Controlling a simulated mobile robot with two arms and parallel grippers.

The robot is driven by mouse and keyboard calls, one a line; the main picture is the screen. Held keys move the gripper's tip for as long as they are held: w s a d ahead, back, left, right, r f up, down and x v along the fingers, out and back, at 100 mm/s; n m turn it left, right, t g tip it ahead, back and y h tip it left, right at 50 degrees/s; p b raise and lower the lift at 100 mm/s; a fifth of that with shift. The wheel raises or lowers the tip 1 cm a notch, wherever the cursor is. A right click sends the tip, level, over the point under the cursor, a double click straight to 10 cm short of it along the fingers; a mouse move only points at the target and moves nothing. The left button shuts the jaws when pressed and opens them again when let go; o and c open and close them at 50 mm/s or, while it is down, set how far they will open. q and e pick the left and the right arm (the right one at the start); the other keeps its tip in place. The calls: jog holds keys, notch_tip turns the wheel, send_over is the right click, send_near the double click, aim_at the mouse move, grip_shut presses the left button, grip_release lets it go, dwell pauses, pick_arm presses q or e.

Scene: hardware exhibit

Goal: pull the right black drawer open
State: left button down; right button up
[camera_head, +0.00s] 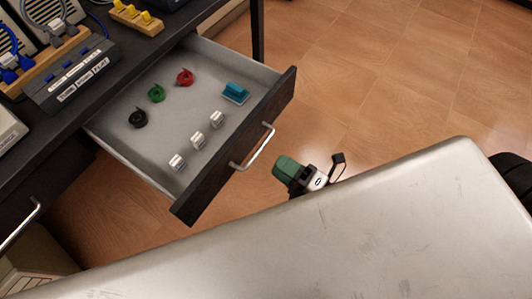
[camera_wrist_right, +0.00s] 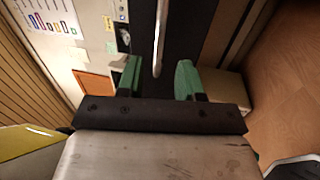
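The right black drawer (camera_head: 243,145) stands pulled out from the desk, its grey inside showing. Its silver bar handle (camera_head: 253,147) is on the dark front panel. My right gripper (camera_head: 287,169), with green fingers, is just in front of the handle and apart from it in the head view. In the right wrist view the gripper (camera_wrist_right: 159,76) is open, its two green fingers spread. The handle (camera_wrist_right: 158,40) shows as a thin bar ahead, in line with the gap between them. My left gripper is not in view.
In the drawer lie black (camera_head: 138,118), green (camera_head: 156,93) and red (camera_head: 184,77) pieces, a teal block (camera_head: 235,92) and three silver cylinders (camera_head: 198,140). Another drawer handle (camera_head: 20,222) is at the left. Devices crowd the desk top (camera_head: 110,60). Wooden floor (camera_head: 400,80) is clear.

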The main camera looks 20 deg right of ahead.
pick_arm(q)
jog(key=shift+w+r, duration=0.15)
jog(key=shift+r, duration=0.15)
pick_arm(e)
jog(key=v, duration=0.3)
jog(key=shift+s+d, duration=0.25)
jog(key=shift+s, duration=0.05)
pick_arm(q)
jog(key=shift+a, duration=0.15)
